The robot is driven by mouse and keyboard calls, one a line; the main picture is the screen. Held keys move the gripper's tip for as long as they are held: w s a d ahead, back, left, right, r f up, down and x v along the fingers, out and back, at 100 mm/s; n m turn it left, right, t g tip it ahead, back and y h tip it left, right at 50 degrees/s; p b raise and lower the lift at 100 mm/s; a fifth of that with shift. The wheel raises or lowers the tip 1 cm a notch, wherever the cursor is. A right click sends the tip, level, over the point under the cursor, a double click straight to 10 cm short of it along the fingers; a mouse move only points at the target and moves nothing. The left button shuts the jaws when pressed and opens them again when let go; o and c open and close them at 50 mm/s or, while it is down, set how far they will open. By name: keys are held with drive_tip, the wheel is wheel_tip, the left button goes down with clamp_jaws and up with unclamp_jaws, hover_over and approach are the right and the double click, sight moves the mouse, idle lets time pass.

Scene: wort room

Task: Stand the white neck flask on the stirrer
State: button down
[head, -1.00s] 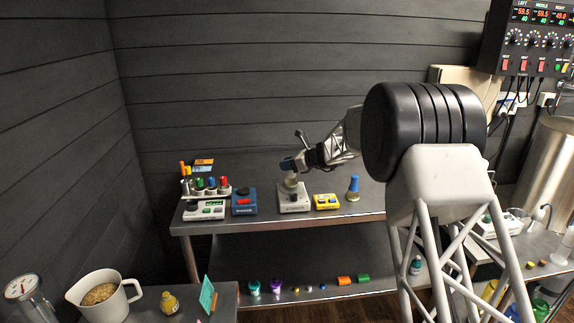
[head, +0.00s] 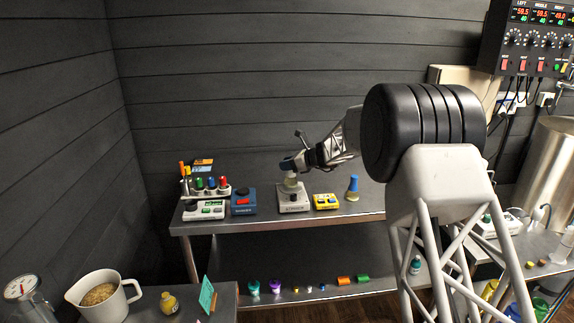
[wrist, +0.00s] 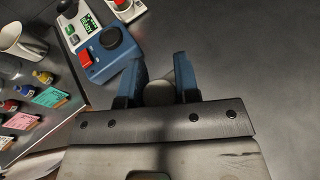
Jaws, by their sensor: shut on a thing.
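My gripper (head: 290,164) has blue fingertips and is shut on the top of the white neck flask (head: 291,181). The flask looks upright and is over the grey stirrer (head: 294,208) on the bench. Its bottom is at or just above the stirrer's top; I cannot tell whether they touch. In the wrist view my gripper (wrist: 160,85) has the pale round top of the flask (wrist: 159,94) between its blue fingers. The flask's body and the stirrer are hidden there.
A blue device with a red switch (head: 243,201) stands left of the stirrer, a yellow device (head: 326,202) right of it. A blue-necked flask (head: 353,188) stands further right. A vial rack (head: 207,190) and a white meter (head: 204,210) are at the left.

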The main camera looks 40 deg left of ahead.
drive_tip(key=shift+f, duration=0.55)
drive_tip(key=c, duration=1.1)
unclamp_jaws()
drive_tip(key=shift+v, duration=5.5)
drive_tip(key=shift+d, duration=0.1)
